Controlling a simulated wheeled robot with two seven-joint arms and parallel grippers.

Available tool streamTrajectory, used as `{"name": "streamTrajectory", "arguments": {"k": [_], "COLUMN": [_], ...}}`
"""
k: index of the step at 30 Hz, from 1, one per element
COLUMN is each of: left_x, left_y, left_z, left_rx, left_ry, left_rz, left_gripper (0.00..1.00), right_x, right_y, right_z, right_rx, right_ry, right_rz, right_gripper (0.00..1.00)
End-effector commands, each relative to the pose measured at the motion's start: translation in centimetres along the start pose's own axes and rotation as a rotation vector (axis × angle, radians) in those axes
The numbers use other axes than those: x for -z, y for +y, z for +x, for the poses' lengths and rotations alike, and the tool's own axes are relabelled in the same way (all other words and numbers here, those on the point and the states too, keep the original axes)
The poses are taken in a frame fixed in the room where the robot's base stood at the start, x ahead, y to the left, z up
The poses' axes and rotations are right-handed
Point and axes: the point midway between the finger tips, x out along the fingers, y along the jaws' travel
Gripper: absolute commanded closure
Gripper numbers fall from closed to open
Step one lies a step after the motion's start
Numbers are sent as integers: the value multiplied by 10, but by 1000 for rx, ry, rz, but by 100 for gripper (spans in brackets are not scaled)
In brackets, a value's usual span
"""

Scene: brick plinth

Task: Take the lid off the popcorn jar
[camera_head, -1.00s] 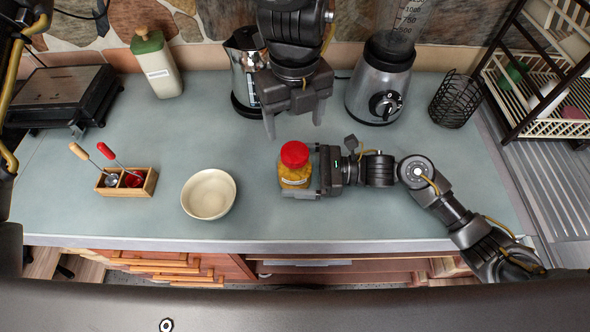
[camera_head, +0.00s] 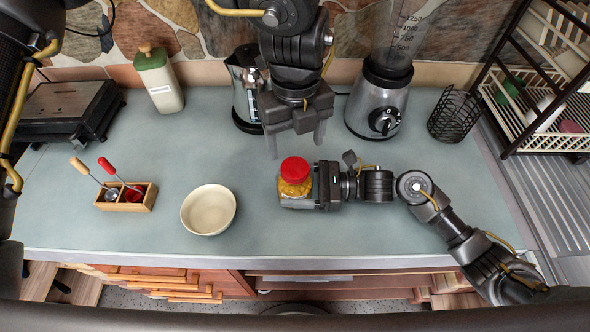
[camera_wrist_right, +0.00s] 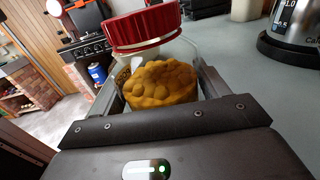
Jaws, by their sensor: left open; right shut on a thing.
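The popcorn jar (camera_head: 296,188) stands on the counter, clear with yellow popcorn inside. Its red lid (camera_head: 295,170) is on top. My right gripper (camera_head: 298,196) is shut on the jar's body from the right. In the right wrist view the jar (camera_wrist_right: 165,82) sits between the fingers, with the red ribbed lid (camera_wrist_right: 143,27) above them. My left gripper (camera_head: 296,150) is open, pointing down, above and just behind the lid. It appears apart from the lid.
A cream bowl (camera_head: 208,209) and a wooden holder with utensils (camera_head: 127,196) stand to the left. A kettle (camera_head: 246,90), a blender (camera_head: 377,105) and a black wire cup (camera_head: 455,114) stand behind. A dish rack (camera_head: 545,110) is at the right. The front counter is clear.

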Motion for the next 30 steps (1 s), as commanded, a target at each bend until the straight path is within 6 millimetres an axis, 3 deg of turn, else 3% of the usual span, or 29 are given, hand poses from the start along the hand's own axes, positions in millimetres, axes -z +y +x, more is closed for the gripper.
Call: {"name": "streamTrajectory", "arguments": {"k": [4, 8, 30], "left_x": [5, 6, 0], "left_y": [-2, -3, -1], "left_z": [2, 2, -4], "left_rx": [7, 12, -1], "left_ry": [21, 24, -8], "left_rz": [167, 452, 2332], "left_gripper": [30, 30, 30], "right_x": [0, 0, 0], "right_y": [0, 0, 0], "right_z": [0, 0, 0], "right_rx": [0, 0, 0], "right_ry": [0, 0, 0], "right_rz": [0, 0, 0], "right_gripper": [90, 90, 90]}}
